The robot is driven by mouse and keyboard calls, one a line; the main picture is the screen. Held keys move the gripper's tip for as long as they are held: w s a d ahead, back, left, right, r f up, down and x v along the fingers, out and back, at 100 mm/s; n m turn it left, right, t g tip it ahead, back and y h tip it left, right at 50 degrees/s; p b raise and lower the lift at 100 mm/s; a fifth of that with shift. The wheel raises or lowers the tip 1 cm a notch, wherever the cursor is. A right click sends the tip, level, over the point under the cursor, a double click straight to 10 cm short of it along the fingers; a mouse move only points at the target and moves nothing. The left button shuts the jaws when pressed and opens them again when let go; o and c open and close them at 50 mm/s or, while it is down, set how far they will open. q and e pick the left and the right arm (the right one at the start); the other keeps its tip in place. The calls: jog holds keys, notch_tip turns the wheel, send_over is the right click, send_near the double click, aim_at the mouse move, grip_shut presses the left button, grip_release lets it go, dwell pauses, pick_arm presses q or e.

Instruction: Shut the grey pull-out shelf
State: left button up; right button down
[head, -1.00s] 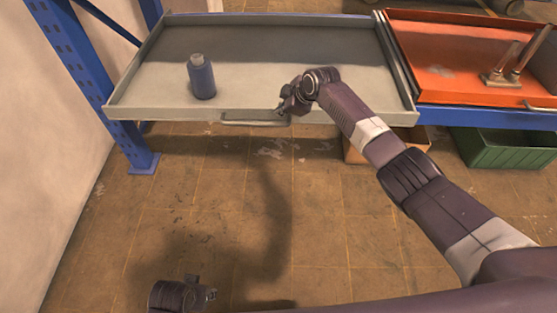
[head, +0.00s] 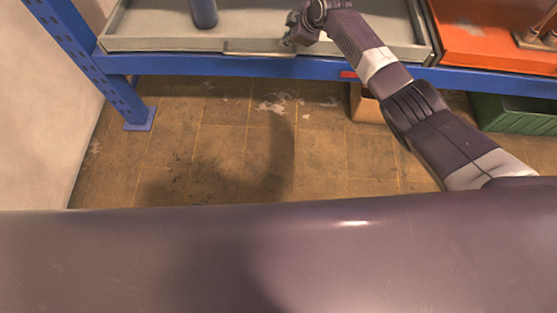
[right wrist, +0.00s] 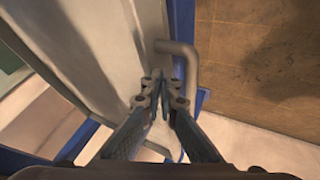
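The grey pull-out shelf (head: 160,44) is at the top of the head view, its front panel close above the blue front beam. Its bar handle (head: 258,48) is on the front panel; it also shows as a bent bar in the right wrist view (right wrist: 189,65). A blue bottle (head: 204,12) stands on the shelf, its top cut off by the picture edge. My right gripper (head: 290,36) is at the shelf front by the handle's right end. Its fingers look closed together (right wrist: 163,92), beside the handle; contact is unclear. My left gripper is out of view.
A blue rack post (head: 95,60) stands at the left, with a blue beam (head: 200,66) below the shelf. An orange tray (head: 475,40) is to the right. A green crate (head: 515,112) and a cardboard box (head: 365,105) sit below. The floor in front is clear.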

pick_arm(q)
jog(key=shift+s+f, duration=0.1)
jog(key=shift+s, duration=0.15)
